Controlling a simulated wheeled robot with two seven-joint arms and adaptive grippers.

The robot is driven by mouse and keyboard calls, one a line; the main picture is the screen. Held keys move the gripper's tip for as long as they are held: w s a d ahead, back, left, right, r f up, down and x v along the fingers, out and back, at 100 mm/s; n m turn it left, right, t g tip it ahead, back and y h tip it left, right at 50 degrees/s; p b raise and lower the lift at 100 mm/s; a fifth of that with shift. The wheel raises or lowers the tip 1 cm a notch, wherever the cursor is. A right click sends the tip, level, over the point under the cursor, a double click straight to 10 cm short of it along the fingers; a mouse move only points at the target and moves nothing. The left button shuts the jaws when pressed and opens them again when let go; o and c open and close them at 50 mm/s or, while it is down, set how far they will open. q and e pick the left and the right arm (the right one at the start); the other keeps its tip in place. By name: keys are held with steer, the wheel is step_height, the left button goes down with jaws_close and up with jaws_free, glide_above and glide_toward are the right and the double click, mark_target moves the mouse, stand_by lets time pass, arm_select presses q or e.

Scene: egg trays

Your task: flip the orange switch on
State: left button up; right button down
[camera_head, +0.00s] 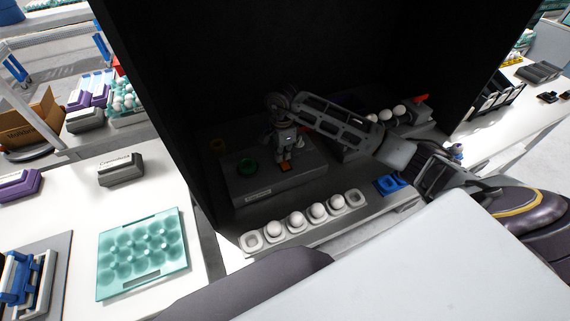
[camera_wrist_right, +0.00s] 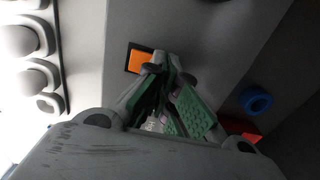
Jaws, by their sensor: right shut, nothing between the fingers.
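The orange switch (camera_head: 287,167) sits on the top of a grey control box (camera_head: 245,188) inside a dark enclosure. In the right wrist view it is an orange square (camera_wrist_right: 141,62) in a black frame. My right gripper (camera_head: 284,157) reaches in from the right, its fingers pointing down just beside the switch. In the right wrist view the fingertips (camera_wrist_right: 167,66) are together and empty, close to the switch's edge. I cannot tell whether they touch it. Which way the switch is tilted is too small to tell. My left gripper is not in view.
A green button (camera_head: 247,166) and a yellow one (camera_head: 218,146) are on the same box. A blue round part (camera_wrist_right: 256,101) shows in the wrist view. A white tray (camera_head: 251,241) with several eggs lies in front. Dark enclosure walls (camera_head: 165,110) stand close around my right arm.

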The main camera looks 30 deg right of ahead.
steer(key=shift+f+b, duration=0.35)
steer(key=shift+f, duration=0.15)
stand_by(0.5)
steer(key=shift+r, duration=0.1)
steer(key=shift+r+p, duration=1.6)
steer(key=shift+r, duration=1.85)
